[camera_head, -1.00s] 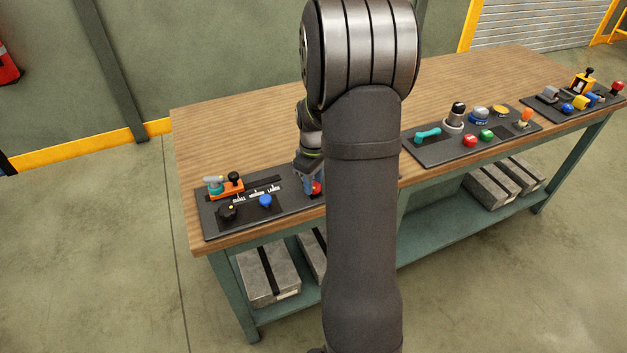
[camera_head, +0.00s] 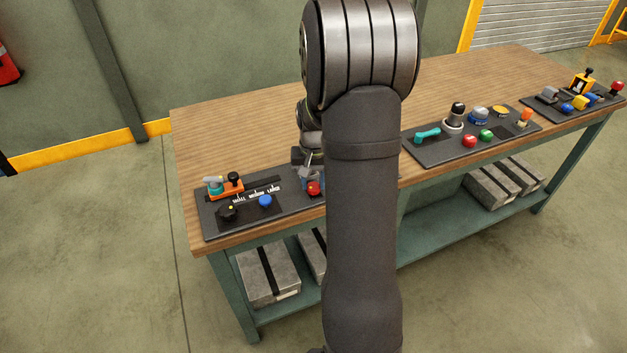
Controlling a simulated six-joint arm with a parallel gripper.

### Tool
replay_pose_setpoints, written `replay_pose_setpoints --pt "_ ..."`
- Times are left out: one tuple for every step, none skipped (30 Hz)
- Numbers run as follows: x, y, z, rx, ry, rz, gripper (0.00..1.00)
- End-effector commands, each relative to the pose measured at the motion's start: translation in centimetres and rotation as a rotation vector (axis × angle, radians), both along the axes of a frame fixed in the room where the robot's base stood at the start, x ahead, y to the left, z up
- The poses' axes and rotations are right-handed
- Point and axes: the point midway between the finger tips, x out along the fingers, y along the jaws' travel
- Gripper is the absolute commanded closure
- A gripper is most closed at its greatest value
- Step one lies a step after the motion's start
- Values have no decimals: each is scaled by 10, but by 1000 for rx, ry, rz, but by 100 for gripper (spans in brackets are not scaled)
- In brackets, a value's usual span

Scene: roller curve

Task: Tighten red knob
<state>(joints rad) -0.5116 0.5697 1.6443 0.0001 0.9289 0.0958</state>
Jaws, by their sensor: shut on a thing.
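The red knob (camera_head: 314,188) sits on the left dark panel (camera_head: 218,221), beside my arm, which hides part of that panel. My gripper (camera_head: 312,181) points down at the knob and is shut on it. The fingers are small in this view and partly hidden by my arm, so their exact grip on the knob is hard to see.
Two more panels with several controls stand right of my arm. The wooden tabletop (camera_head: 235,130) behind the left panel is clear.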

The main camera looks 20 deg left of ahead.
Motion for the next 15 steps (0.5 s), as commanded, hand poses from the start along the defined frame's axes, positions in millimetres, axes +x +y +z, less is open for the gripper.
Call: replay_pose_setpoints --pt "2 1 3 4 -7 -36 90" --pt "2 1 3 4 -7 -57 90" --pt "2 1 3 4 -7 -85 90" --pt "2 1 3 4 -7 -104 90" --pt "2 1 3 5 -7 -122 90" --pt "2 1 3 5 -7 -145 90" --pt "2 1 3 5 -7 -160 90" --pt "2 1 3 5 -7 -175 90" --pt "2 1 3 5 -8 -193 90" --pt "2 1 3 5 -8 -205 90" --pt "2 1 3 5 -8 -215 90" --pt "2 1 3 5 -8 -229 90" --pt "2 1 3 5 -8 -237 90" --pt "2 1 3 5 -8 -244 90" --pt "2 1 3 5 -8 -253 90"
